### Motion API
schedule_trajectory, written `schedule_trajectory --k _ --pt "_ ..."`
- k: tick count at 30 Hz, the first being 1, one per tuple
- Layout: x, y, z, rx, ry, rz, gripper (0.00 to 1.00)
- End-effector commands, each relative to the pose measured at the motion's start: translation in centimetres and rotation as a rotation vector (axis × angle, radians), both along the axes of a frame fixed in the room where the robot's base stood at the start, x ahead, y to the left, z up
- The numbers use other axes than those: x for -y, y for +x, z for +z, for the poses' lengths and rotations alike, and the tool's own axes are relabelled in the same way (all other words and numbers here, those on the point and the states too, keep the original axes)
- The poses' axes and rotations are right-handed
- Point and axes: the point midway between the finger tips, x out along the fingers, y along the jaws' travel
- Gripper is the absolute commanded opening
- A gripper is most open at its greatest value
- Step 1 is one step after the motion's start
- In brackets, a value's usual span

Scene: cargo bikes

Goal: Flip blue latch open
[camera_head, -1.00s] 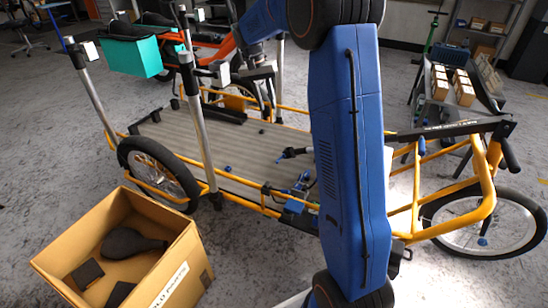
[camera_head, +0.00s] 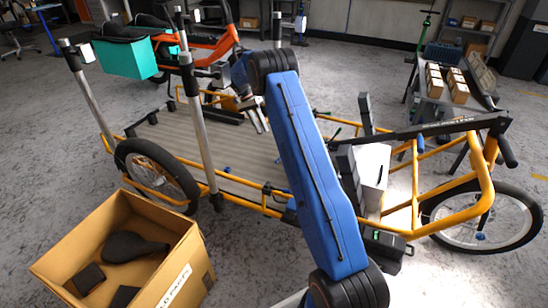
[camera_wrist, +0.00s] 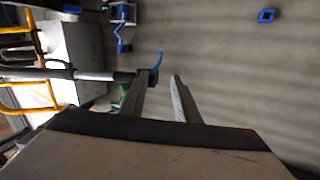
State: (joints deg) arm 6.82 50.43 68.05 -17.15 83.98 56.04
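A blue curved lever (camera_wrist: 158,60), which may be the latch, rises from the end of a dark bar in the wrist view. My gripper (camera_wrist: 160,78) is open and empty there, its left fingertip close to the lever's base; I cannot tell if they touch. A blue block-like fitting (camera_wrist: 122,40) and a small blue square ring (camera_wrist: 267,16) are farther off. In the head view my gripper (camera_head: 259,126) is above the yellow cargo bike's deck (camera_head: 160,135). My blue arm covers part of the bike's near rail. A small blue piece (camera_head: 227,169) sits at the deck edge.
A cardboard box (camera_head: 190,262) with a saddle stands at the front left. Upright posts (camera_head: 197,125) rise from the deck. A cart with cartons (camera_head: 440,94) stands at the back right. An orange bike with a teal box (camera_head: 125,58) is behind.

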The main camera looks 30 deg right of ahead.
Motion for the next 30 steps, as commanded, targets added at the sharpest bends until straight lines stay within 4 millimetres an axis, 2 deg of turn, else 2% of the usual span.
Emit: schedule_trajectory --k 8,30 --pt "0.7 -0.8 -2.1 -0.004 -0.002 -0.004 0.29" --pt "3.8 -5.8 -13.3 -0.005 -0.002 -0.003 0.29"
